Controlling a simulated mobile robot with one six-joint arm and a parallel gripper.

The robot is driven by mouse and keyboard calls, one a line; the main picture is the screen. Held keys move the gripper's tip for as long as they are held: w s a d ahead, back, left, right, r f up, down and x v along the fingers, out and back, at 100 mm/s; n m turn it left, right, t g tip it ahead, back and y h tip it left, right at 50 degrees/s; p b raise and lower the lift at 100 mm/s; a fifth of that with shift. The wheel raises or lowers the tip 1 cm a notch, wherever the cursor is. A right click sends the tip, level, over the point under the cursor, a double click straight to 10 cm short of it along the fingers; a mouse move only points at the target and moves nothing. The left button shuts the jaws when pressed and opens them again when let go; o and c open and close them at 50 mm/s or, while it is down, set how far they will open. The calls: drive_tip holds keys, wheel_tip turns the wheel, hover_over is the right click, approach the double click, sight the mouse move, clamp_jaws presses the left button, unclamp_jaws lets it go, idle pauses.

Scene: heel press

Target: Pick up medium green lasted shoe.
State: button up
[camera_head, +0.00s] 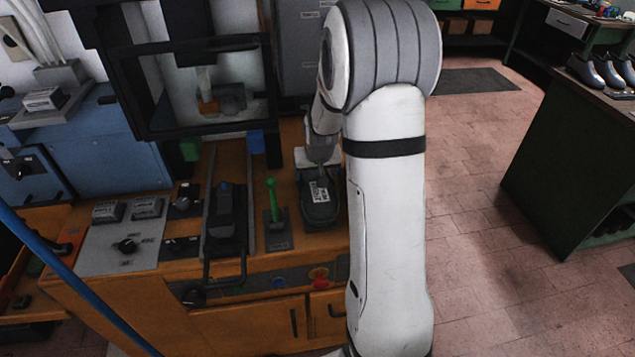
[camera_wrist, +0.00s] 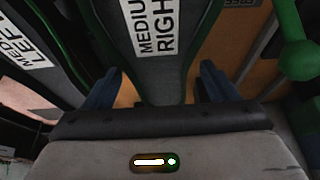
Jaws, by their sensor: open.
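A dark grey shoe with green edging (camera_wrist: 190,50) sits between my gripper's (camera_wrist: 162,75) two fingers in the wrist view. Its white label reads "MEDIU… RIGH…", cut off by the frame. The fingers are open, one on each side of it; I cannot tell if they touch it. In the head view the labelled shoe (camera_head: 320,207) lies on the orange bench, just below my gripper (camera_head: 319,170) and partly hidden by my arm. A second green-edged shoe (camera_wrist: 50,60), labelled "MEDI… LEFT", lies to the left in the wrist view; my arm seems to hide it in the head view.
A green-knobbed lever (camera_head: 272,200) stands close left of the shoe; its knob (camera_wrist: 298,58) is at the right in the wrist view. A black slide with a handle (camera_head: 226,225) is farther left. More dark shoes (camera_head: 600,72) stand on the right-hand bench.

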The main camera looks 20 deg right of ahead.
drive_tip(key=shift+p+x, duration=0.7)
drive_tip(key=shift+x, duration=2.95)
drive_tip(key=shift+c, duration=0.4)
drive_tip(key=c, duration=1.1)
drive_tip(key=shift+c, duration=0.4)
drive_tip(key=shift+r, duration=0.1)
